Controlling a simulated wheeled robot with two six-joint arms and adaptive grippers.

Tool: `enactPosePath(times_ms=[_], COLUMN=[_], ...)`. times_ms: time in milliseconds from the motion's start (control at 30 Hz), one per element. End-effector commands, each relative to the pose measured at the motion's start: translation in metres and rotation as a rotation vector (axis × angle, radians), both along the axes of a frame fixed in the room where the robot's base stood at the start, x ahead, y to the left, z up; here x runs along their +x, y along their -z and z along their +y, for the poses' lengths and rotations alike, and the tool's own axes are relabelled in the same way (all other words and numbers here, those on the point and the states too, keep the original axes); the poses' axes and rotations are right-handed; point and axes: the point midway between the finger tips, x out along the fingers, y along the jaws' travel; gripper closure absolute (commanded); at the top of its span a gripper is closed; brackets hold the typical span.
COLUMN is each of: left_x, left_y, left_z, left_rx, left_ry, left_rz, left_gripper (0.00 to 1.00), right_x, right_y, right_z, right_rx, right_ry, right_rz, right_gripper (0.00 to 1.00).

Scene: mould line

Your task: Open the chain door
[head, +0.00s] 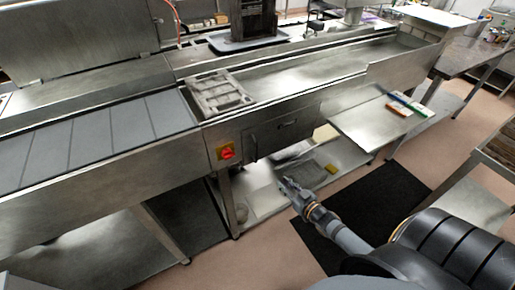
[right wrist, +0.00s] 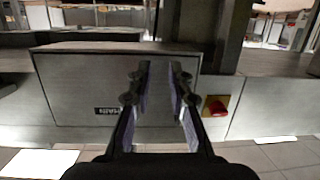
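The chain door (head: 300,128) is a grey metal panel in the side of the steel line, with a small dark label and a dark upright handle (head: 252,146) at its left end. The door looks closed. In the right wrist view the door (right wrist: 80,85) fills the middle, its label upside down; I cannot make out the handle there. My right gripper (head: 287,181) is below and in front of the door, apart from it in the head view. Its two fingers (right wrist: 158,72) are open with an empty gap. My left gripper is not in view.
A red switch on a yellow plate (head: 227,152) sits left of the door. A lower shelf (head: 262,195) runs beneath it, and a steel side shelf (head: 365,125) juts out at the right. A black mat (head: 385,198) lies on the floor in front.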

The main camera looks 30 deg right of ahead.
Motion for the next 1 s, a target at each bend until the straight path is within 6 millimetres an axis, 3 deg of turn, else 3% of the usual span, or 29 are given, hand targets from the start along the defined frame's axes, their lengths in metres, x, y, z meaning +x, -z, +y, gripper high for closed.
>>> enactPosePath(times_ms=[33, 100, 200, 467, 567, 1000], left_x=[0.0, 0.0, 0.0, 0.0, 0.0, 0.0], left_y=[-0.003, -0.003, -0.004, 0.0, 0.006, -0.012], left_z=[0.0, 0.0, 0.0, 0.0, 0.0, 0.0], left_rx=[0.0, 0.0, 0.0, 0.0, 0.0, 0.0], left_ry=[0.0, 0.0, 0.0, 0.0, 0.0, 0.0], left_rz=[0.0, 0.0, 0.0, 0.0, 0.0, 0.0], left_gripper=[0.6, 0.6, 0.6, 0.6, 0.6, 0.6], right_x=[0.008, 0.015, 0.017, 0.027, 0.043, 0.112], right_y=[-0.036, -0.073, -0.1, -0.104, -0.103, -0.106], right_z=[0.011, 0.026, 0.037, 0.042, 0.045, 0.061], right_rx=[0.018, 0.043, 0.064, 0.069, 0.068, 0.069], right_ry=[-0.043, -0.09, -0.127, -0.135, -0.134, -0.13], right_rz=[-0.071, -0.15, -0.206, -0.221, -0.223, -0.219], right_gripper=[0.81, 0.81, 0.81, 0.81, 0.81, 0.81])
